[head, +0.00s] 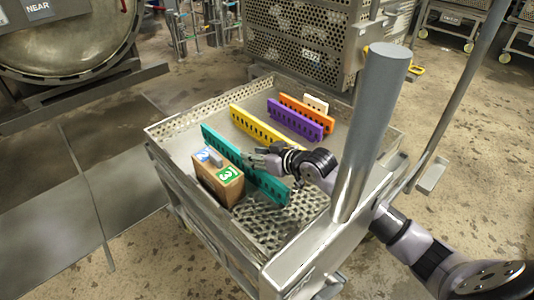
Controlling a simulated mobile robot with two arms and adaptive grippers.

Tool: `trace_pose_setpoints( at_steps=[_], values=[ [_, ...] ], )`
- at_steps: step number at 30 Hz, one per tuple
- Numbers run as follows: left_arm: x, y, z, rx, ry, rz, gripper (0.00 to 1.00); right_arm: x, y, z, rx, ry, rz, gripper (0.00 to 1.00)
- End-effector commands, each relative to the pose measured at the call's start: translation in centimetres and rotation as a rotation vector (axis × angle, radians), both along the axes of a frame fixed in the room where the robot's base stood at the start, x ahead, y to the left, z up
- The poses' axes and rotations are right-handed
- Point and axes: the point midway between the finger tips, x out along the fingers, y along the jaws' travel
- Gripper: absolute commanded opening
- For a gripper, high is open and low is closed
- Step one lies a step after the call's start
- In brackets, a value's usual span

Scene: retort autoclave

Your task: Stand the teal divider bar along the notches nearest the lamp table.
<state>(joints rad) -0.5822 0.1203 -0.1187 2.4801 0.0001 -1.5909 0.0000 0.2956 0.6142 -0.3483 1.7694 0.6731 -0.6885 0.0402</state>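The teal divider bar (222,145) stands on edge in the perforated metal basket cart (158,133), running from its left side toward the front right, with a row of slots along it. My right gripper (256,157) reaches in from the right and is at the bar's upper edge near its middle, covering part of it. Its fingers point left; I cannot tell whether they grip the bar or only lie against or above it. The notches are too small to make out. I see no lamp table. My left gripper is out of view.
A cardboard box (208,178) with labels stands close to the bar's near side. Yellow (250,124), purple (294,119) and orange (310,112) bars and a cream block (316,103) lie behind. A taller perforated cage (300,35) stands beyond; an autoclave door (75,40) is at left.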

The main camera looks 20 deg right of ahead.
Motion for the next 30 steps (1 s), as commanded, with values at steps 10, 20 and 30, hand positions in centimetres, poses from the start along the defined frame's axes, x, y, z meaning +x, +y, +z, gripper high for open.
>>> trace_pose_setpoints(
  at_steps=[10,20,30],
  values=[
    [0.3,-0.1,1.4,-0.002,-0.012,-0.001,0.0,-4.1,-1.7,2.2,-0.001,0.001,0.0,0.34],
    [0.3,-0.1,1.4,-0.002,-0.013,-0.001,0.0,-4.3,-1.8,2.2,-0.001,0.001,0.0,0.34],
    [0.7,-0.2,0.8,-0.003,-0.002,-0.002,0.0,-4.3,-1.8,3.4,-0.001,0.0,0.0,0.34]
  ],
)
